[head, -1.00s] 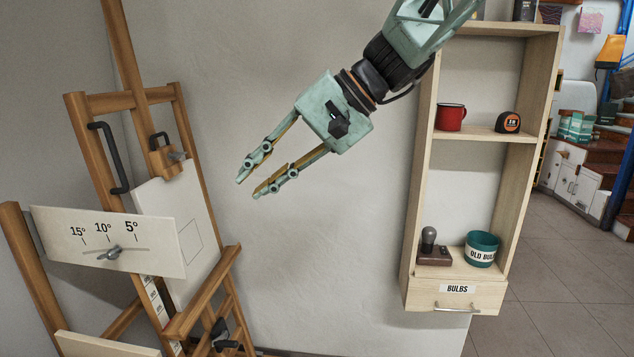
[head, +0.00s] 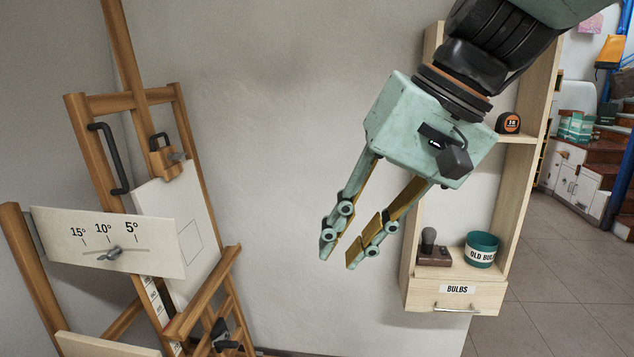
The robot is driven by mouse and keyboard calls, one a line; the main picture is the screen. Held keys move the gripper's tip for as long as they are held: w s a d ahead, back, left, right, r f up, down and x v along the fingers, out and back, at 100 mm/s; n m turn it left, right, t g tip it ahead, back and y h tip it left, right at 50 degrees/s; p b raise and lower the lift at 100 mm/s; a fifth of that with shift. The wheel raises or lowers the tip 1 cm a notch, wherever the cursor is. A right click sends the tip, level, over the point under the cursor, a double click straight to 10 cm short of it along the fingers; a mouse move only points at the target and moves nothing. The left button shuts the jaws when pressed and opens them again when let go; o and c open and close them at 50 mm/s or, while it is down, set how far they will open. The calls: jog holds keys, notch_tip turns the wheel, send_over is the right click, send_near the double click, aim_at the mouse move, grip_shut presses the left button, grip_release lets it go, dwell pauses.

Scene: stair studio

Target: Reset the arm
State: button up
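My gripper (head: 338,258) hangs in the middle of the head view, pointing down and slightly left. Its two fingers are apart, with a narrow gap between the tips and nothing in it. It is in the air in front of the pale wall, between the easel and the wooden shelf. My arm comes in from the upper right and covers the upper left part of the shelf.
A wooden easel (head: 185,105) with an angle scale board (head: 62,240) stands at the left. The wooden shelf (head: 408,297) at the right holds a tape measure (head: 508,123), a bulb on a brown base (head: 434,258) and a teal cup (head: 481,243). Free wall lies between them.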

jog(key=s+d+f+t+h, duration=0.1)
jog(key=s+d+f+h, duration=0.1)
jog(key=s+d, duration=0.6)
jog(key=s+d+f+h, duration=0.3)
jog(key=s+d+f, duration=0.1)
jog(key=s+d, duration=0.5)
jog(key=shift+s+f+t, duration=0.2)
jog(key=shift+s+t, duration=0.1)
jog(key=shift+t, duration=0.1)
